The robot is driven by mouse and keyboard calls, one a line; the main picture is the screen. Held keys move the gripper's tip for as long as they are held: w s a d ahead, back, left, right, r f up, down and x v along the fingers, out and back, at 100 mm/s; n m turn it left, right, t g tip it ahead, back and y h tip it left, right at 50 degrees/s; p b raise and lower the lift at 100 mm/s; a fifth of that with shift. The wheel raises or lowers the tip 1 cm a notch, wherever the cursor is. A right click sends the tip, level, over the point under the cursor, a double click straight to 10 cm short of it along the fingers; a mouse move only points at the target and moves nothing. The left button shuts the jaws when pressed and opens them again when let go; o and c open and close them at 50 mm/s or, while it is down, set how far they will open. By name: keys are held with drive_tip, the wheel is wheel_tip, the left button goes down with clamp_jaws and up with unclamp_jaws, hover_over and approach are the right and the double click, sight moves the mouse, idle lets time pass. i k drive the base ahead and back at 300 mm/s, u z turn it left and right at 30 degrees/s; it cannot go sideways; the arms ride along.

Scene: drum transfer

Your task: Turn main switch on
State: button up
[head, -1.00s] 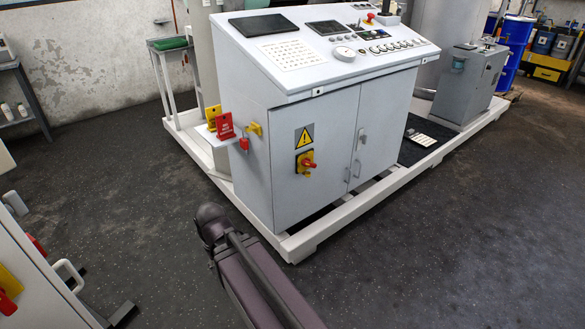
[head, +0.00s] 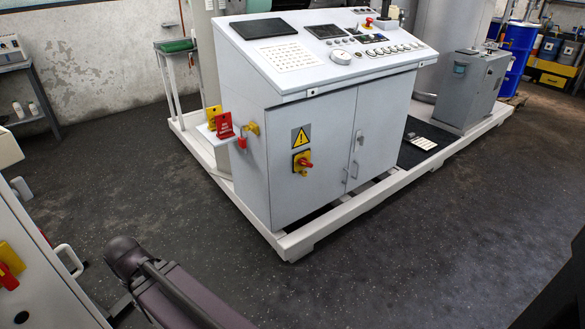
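A red rotary switch handle on a yellow plate (head: 301,161) sits on the left front door of the grey control cabinet (head: 318,195), below a yellow warning triangle. Its handle points to the right. A second red handle on yellow (head: 10,268) shows on the grey cabinet at the left edge. Which of them is the main switch is not marked legibly. My gripper is not in view; a dark purple arm link of mine shows at the bottom, apart from the control cabinet.
Red and yellow tags (head: 220,122) and a red padlock (head: 242,143) hang at the control cabinet's left side. A white base frame (head: 310,240) surrounds its foot. Dark floor (head: 400,245) is clear in front. A blue drum (head: 515,50) stands back right.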

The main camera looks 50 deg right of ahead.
sight(302, 162)
drive_tip(key=u, duration=0.2)
drive_tip(key=k, duration=1.05)
drive_tip(key=z, duration=3.85)
drive_tip(key=i, duration=0.1)
drive_tip(key=u, duration=1.95)
drive_tip(key=i, duration=0.7)
